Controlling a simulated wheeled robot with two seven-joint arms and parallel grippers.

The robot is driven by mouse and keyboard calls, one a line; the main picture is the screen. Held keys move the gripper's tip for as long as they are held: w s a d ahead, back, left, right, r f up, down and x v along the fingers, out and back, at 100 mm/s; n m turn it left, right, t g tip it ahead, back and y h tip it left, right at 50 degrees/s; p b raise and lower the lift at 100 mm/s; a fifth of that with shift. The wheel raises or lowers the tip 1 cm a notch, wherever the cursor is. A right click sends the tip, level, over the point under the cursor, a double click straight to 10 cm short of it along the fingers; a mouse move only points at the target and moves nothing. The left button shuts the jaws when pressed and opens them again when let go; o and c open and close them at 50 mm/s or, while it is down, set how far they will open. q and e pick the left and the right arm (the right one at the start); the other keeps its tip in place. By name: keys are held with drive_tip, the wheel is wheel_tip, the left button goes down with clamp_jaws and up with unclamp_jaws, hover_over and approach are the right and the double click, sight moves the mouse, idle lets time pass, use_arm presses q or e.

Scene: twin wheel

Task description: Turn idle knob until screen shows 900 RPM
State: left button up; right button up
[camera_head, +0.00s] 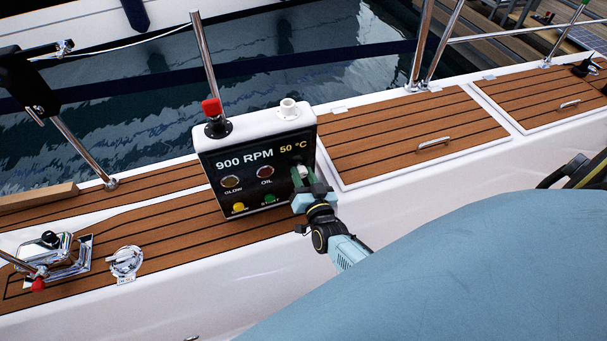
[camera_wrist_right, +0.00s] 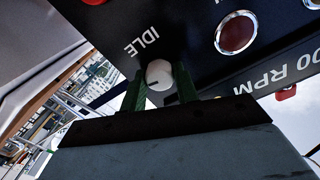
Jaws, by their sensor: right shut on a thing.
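The control box (camera_head: 208,160) stands on the wooden side deck, black in front with a white casing. Its screen (camera_head: 245,160) reads 900 RPM and, in yellow, 50 °C. My right gripper (camera_head: 302,178) is at the right side of the panel and covers most of the idle knob. In the right wrist view the white idle knob (camera_wrist_right: 159,74) with a dark mark sits between the two green fingers of my right gripper (camera_wrist_right: 160,85), beside the label IDLE. The fingers are shut on the knob. My left gripper is not in view.
The panel also has GLOW (camera_head: 230,182) and OIL (camera_head: 265,172) lamps, a yellow button (camera_head: 238,207) and a green button (camera_head: 269,199). A red-topped knob (camera_head: 212,108) and a white cap (camera_head: 288,107) stand on top. A chrome lever unit (camera_head: 62,255) is at left.

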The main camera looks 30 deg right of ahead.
idle(0.4)
drive_tip(key=o, duration=1)
drive_tip(key=shift+c, duration=0.2)
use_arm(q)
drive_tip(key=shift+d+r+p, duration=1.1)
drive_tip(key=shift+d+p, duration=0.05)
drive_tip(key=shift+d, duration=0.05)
use_arm(e)
drive_tip(key=v, duration=1.3)
drive_tip(key=shift+s+a, duration=0.15)
drive_tip(key=shift+s, duration=0.05)
